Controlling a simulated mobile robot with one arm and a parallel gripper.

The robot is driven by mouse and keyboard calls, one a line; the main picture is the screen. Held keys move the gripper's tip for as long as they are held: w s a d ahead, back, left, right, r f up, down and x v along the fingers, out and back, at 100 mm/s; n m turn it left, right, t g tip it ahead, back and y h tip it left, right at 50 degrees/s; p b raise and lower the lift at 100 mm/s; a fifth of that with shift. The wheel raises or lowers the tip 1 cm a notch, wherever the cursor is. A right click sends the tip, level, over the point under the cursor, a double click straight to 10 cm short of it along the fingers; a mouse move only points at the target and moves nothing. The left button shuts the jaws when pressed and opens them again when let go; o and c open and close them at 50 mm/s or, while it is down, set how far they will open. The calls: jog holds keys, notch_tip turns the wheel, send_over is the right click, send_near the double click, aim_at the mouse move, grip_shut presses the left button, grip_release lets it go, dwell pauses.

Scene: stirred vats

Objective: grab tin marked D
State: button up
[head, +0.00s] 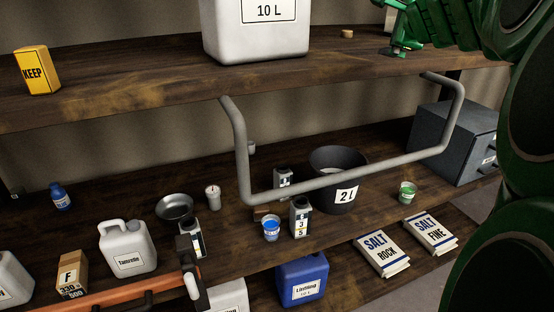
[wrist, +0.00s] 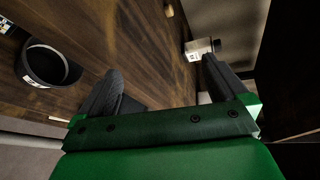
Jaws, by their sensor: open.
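I cannot read a D on any container. In the head view, small grey containers with white labels stand on the lower shelf: one in front (head: 300,218), one behind it (head: 283,180) and one farther left (head: 191,240). Their labels are too small to read surely. In the wrist view my gripper (wrist: 160,67) is open, its two dark fingers wide apart with nothing between them. A small pale box-like thing with a label (wrist: 194,55) shows beyond the right fingertip; I cannot tell its marking.
A grey pipe rail (head: 340,184) crosses in front of the lower shelf. A black 2 L bucket (head: 325,165) stands behind it, and also shows in the wrist view (wrist: 42,68).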

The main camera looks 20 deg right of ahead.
jog(key=s+d+f+m+h, duration=0.1)
jog(key=s+d+m+h, duration=0.1)
jog(key=d, duration=0.4)
jog(key=n+g, duration=0.4)
jog(key=n, duration=0.6)
send_over(282, 168)
jog(key=s+d, duration=1)
jog(key=s, duration=0.2)
notch_tip(282, 168, down, 34)
jog(key=w+a+f+n+g+h, duration=0.1)
jog(key=w+a+f+n, duration=0.3)
jog(key=a+f, duration=0.35)
jog(key=w+a+f+n+h, duration=0.1)
jog(key=w+a+f+n, duration=0.3)
jog(key=a+f, duration=0.3)
jog(key=shift+s+f+x, duration=0.1)
jog(key=shift+f+x, duration=0.1)
jog(key=shift+x, duration=1.2)
jog(key=shift+s+f+x, duration=0.1)
jog(key=shift+f+x, duration=0.1)
jog(key=shift+x, duration=1.2)
jog(key=shift+s+f+x, duration=0.1)
jog(key=shift+f+x, duration=0.1)
jog(key=shift+x, duration=1.2)
jog(key=shift+a, duration=0.1)
jog(key=c, duration=1.1)
